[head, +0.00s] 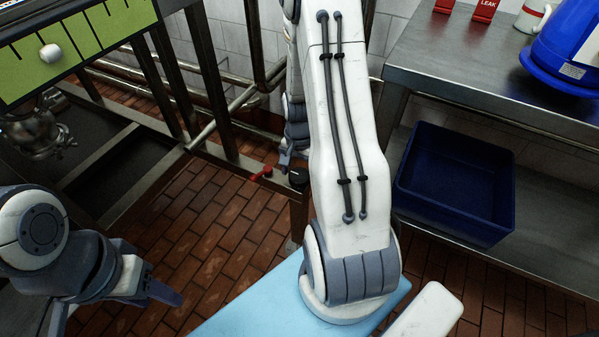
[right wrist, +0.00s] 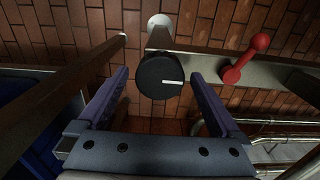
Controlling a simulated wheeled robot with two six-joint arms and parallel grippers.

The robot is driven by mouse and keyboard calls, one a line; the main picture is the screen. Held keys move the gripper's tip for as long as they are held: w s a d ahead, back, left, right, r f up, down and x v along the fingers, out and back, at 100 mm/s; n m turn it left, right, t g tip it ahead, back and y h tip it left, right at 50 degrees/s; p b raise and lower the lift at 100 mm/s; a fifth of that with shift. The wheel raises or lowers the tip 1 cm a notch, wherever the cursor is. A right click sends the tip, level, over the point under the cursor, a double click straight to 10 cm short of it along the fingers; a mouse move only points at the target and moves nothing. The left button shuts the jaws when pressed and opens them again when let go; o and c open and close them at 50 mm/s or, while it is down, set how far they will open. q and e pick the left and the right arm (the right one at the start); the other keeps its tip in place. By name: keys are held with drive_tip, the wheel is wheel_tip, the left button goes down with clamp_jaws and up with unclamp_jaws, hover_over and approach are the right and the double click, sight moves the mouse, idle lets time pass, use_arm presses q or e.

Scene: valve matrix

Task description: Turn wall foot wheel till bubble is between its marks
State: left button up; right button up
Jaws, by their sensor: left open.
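The wall foot wheel is a round black knob with a white line on its face (right wrist: 160,76); in the head view it shows small and dark (head: 298,176). My right gripper (right wrist: 160,79) is open, one finger on each side of the wheel, with a narrow gap on both sides. In the head view its fingers (head: 286,158) are just left of the wheel. The white bubble (head: 50,51) shows on the green gauge (head: 25,72) at the upper left, left of two long black lines. My left gripper (head: 115,305) is open and empty at the lower left.
A red-handled lever (head: 261,173) is close to the wheel, and shows to its right in the wrist view (right wrist: 245,58). Metal frame bars and pipes (head: 215,125) run behind. A steel table (head: 470,70) with a blue bin (head: 455,215) below stands at the right.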

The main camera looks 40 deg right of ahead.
drive_tip(key=c, duration=1.3)
drive_tip(key=shift+o, duration=0.2)
drive_tip(key=shift+r+n+p, duration=0.2)
drive_tip(key=shift+n+p, duration=0.8)
drive_tip(key=n+p, duration=0.2)
drive_tip(key=n, duration=0.1)
drive_tip(key=shift+p, duration=0.3)
drive_tip(key=n+p, duration=0.2)
drive_tip(key=n, duration=0.1)
drive_tip(key=shift+n, duration=0.4)
drive_tip(key=shift+f+n+p, duration=0.15)
drive_tip(key=shift+n+p, duration=0.7)
drive_tip(key=shift+n, duration=0.65)
drive_tip(key=o, duration=1.3)
